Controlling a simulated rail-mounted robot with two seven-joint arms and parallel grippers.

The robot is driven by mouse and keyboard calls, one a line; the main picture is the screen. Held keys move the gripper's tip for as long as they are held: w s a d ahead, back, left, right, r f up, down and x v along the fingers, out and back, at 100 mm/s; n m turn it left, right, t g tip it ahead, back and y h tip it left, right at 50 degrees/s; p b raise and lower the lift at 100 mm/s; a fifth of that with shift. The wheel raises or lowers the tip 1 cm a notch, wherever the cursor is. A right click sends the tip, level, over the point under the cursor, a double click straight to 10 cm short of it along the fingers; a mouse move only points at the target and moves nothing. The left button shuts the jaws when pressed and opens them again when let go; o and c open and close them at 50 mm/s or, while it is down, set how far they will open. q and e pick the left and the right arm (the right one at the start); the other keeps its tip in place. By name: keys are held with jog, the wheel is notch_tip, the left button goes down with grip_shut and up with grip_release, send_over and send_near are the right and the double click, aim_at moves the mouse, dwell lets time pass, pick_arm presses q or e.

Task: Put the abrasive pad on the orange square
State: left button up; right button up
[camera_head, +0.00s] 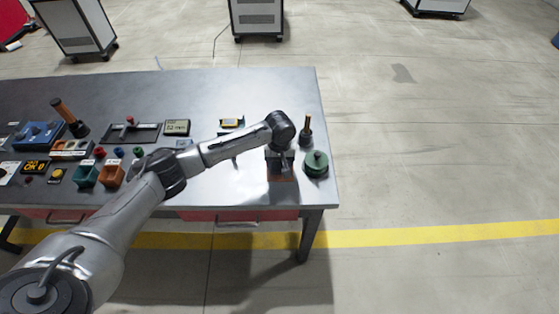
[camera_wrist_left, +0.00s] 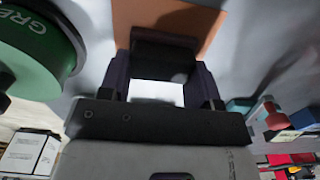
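The orange square (camera_wrist_left: 170,12) lies on the table top; in the head view a small part of it (camera_head: 281,179) shows below my left gripper. My left gripper (camera_wrist_left: 163,72) points down over the square at the table's right end, and it also shows in the head view (camera_head: 280,166). A dark block, which looks like the abrasive pad (camera_wrist_left: 165,48), spans between its two fingers, and they are shut on it. The pad covers part of the square in the wrist view; whether it touches the square I cannot tell. My right gripper is not in view.
A green round tin (camera_head: 316,164) stands close to the right of my left gripper, with a brush (camera_head: 305,132) behind it. Several tools, bins and gauges fill the left half of the table (camera_head: 235,84). The table's right and front edges are near.

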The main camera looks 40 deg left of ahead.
pick_arm(q)
jog(key=o, duration=0.4)
jog(key=shift+o, duration=0.2)
notch_tip(320, 180, up, 12)
jog(key=p, duration=0.2)
jog(key=shift+r+p, duration=0.2)
jog(key=shift+p, duration=0.15)
dwell(0.4)
